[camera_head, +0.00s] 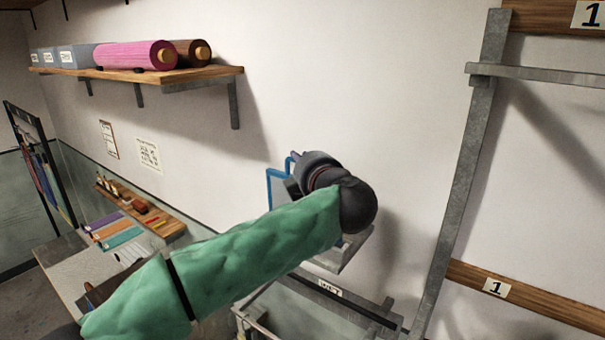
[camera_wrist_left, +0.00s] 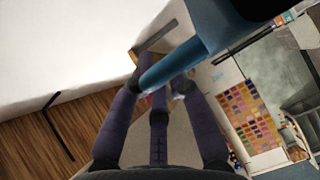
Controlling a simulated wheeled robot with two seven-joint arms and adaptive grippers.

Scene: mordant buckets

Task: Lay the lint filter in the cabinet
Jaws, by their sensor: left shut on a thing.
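The lint filter (camera_head: 277,184) shows in the head view as a thin blue frame with a pale middle, upright near the white wall. My left gripper (camera_head: 300,170) is at its right side and partly covers it. In the left wrist view the blue frame (camera_wrist_left: 168,68) runs between the fingertips of my left gripper (camera_wrist_left: 157,88), which is shut on it. The fingertips are mostly hidden in the head view by the dark wrist. I cannot make out a cabinet for certain in either view. My right gripper is out of view.
A grey metal ledge (camera_head: 343,252) lies just below my left wrist, above a labelled rail (camera_head: 330,290). A grey upright post (camera_head: 465,170) stands to the right. A wooden shelf (camera_head: 140,77) with rolls is at upper left.

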